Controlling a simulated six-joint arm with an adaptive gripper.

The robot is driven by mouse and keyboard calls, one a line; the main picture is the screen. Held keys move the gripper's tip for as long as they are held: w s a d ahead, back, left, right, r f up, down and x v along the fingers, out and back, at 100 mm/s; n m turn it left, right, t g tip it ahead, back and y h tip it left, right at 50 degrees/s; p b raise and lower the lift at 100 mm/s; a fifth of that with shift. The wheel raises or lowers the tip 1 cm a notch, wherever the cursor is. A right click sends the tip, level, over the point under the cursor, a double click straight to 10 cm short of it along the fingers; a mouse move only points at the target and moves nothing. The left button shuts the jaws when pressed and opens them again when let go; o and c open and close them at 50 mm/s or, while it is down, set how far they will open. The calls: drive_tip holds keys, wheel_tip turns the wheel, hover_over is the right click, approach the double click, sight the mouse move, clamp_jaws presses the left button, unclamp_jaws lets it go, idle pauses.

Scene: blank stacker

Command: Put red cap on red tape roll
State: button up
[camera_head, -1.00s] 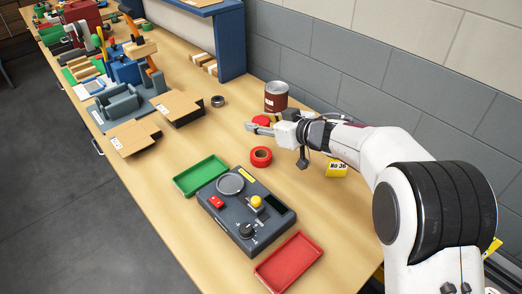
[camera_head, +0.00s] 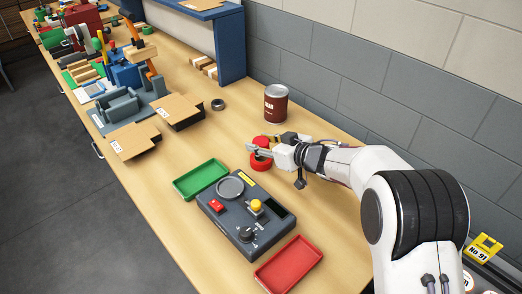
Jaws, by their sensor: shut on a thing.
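The red cap (camera_head: 261,141) is at my gripper's fingers, partly hidden by them. My gripper (camera_head: 257,150) is shut on it. The red tape roll (camera_head: 261,164) lies on the table just in front of and below the fingers in the picture, its upper part covered by them. The cap appears above and slightly behind the roll. I cannot tell whether the two touch.
A dark red can (camera_head: 276,105) stands behind my gripper. A grey control box (camera_head: 240,232) with a yellow knob, a green tray (camera_head: 200,178) and a red tray (camera_head: 289,264) lie nearer. A black tape roll (camera_head: 218,104) and cardboard pieces (camera_head: 178,110) are to the left.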

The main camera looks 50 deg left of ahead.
sight(261, 157)
drive_tip(key=shift+f, duration=1.55)
drive_tip(key=shift+f, duration=0.1)
drive_tip(key=o, duration=0.8)
drive_tip(key=shift+d+r, duration=0.4)
drive_tip(key=shift+d, duration=0.2)
drive_tip(key=shift+v, duration=5.35)
drive_tip(key=shift+f, duration=0.1)
